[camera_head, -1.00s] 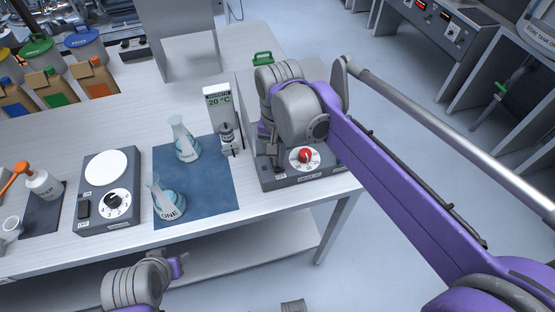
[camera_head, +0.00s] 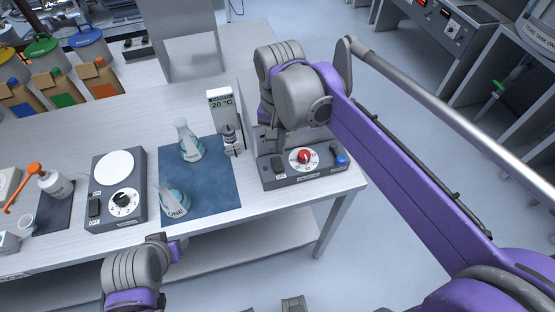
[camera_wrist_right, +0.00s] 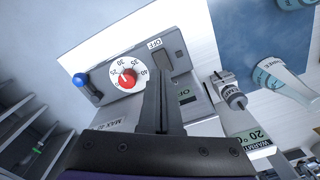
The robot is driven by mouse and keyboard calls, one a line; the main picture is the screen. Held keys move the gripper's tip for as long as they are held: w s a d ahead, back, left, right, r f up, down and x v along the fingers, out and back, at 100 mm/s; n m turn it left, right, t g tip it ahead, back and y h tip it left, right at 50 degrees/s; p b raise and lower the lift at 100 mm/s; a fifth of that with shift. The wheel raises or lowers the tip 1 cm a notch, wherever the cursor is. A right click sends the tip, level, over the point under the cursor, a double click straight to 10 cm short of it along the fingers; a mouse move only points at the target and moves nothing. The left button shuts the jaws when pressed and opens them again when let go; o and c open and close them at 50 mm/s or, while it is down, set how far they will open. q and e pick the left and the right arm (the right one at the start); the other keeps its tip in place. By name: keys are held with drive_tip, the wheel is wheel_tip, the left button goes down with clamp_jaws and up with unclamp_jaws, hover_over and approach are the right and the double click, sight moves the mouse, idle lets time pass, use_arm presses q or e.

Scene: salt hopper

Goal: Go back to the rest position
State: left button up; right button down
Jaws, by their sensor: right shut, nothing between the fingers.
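My right gripper (camera_head: 277,165) hangs above the right hotplate-like device (camera_head: 325,172), below my grey wrist, which partly hides it. In the right wrist view its fingers (camera_wrist_right: 160,105) are together with nothing between them, in front of the device's panel. The panel has a red-centred dial (camera_head: 304,157), a blue knob (camera_head: 341,160) and an OFF switch (camera_head: 278,166). A grey and purple part of my left arm (camera_head: 132,280) shows at the lower left, in front of the table's edge; I cannot see its fingers.
Two flasks, the rear one (camera_head: 188,142) and one marked ONE (camera_head: 174,203), stand on a blue mat (camera_head: 215,195). A small metal-topped item (camera_head: 231,140) stands beside a 20 °C display (camera_head: 221,103). Another dial device (camera_head: 132,215) and a white bottle (camera_head: 55,184) are left.

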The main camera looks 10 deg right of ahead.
drive_tip(key=s+d+f+n+t, duration=0.2)
drive_tip(key=s+d+f, duration=0.1)
drive_tip(key=s+f, duration=0.3)
drive_tip(key=s+d+f+n+t, duration=0.3)
drive_tip(key=s+f, duration=0.2)
drive_tip(key=s, duration=0.2)
drive_tip(key=shift+s+d+f+n+t, duration=0.3)
drive_tip(key=shift+d+f, duration=0.05)
idle(0.4)
